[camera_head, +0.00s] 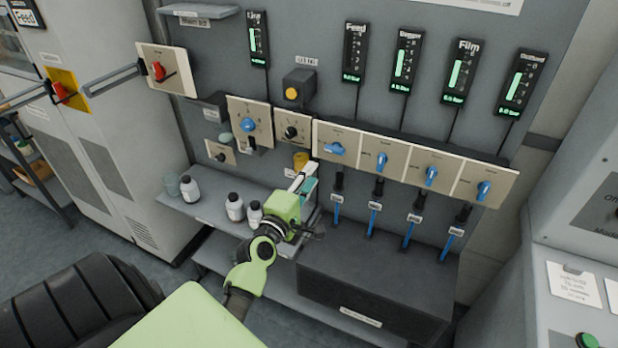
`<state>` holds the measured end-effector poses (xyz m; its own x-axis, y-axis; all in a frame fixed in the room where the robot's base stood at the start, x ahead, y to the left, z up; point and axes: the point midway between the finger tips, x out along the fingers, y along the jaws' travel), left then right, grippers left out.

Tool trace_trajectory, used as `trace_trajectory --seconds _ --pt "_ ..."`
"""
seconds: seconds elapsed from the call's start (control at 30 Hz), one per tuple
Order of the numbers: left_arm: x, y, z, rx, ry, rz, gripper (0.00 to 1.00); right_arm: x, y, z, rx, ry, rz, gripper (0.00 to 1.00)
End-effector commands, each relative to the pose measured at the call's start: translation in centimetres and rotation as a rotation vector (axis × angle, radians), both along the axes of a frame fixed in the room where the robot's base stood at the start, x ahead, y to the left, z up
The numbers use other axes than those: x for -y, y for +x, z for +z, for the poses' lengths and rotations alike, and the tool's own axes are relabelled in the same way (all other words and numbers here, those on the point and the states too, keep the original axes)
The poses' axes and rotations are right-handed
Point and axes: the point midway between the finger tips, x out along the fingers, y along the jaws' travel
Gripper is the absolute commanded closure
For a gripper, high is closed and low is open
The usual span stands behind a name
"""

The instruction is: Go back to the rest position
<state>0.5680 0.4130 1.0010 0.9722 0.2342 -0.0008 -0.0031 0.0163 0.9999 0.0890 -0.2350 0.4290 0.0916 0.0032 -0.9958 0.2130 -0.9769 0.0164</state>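My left gripper (304,176) is in front of the control panel (225,70), at the end of my green arm. It is above the grey shelf (205,212), just below the row of blue knobs. A teal patch shows beside its white finger; I cannot tell whether this is a held object or part of the gripper. The fingertips are small and partly hidden, so their opening is unclear. My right gripper is not in view.
White bottles (235,207) stand on the shelf left of my gripper. Blue knobs (335,148) and blue hoses (374,217) are close on its right. A dark box (375,290) sits below. Grey cabinets (95,110) stand at left, and a grey machine (590,230) stands at right.

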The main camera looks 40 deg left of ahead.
Motion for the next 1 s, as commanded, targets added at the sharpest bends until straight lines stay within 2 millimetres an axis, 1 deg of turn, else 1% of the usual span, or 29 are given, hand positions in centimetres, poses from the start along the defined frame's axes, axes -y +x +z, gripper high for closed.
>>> trace_trajectory --seconds 0.53,0.57,0.63,0.67,0.77,0.8,0.87,0.9,0.97,1.0 --pt "0.0 0.0 0.0 -0.001 0.001 -0.001 0.71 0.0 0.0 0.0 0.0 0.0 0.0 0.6" --pt "0.1 0.0 -0.2 -0.005 0.002 -0.002 0.71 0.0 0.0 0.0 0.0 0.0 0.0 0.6" --pt "0.4 0.1 -1.4 -0.031 0.015 -0.008 0.71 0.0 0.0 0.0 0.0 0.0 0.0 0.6" --pt "0.7 0.2 -2.3 -0.051 0.027 -0.014 0.71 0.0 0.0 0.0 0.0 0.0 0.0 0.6" --pt "2.2 0.2 -7.2 -0.159 0.089 -0.046 0.71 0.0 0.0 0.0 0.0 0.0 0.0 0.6" --pt "3.1 0.1 -9.9 -0.215 0.125 -0.067 0.71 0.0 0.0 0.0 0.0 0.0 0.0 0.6" --pt "4.5 -0.5 -14.2 -0.309 0.187 -0.107 0.71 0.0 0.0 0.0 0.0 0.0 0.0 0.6" --pt "5.6 -1.1 -17.0 -0.371 0.233 -0.138 0.71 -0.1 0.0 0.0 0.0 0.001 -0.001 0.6" --pt "7.1 -2.3 -21.2 -0.461 0.302 -0.19 0.71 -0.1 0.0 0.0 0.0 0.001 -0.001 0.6" --pt "8.2 -3.3 -24.0 -0.52 0.35 -0.227 0.71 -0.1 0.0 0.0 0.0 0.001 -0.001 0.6"
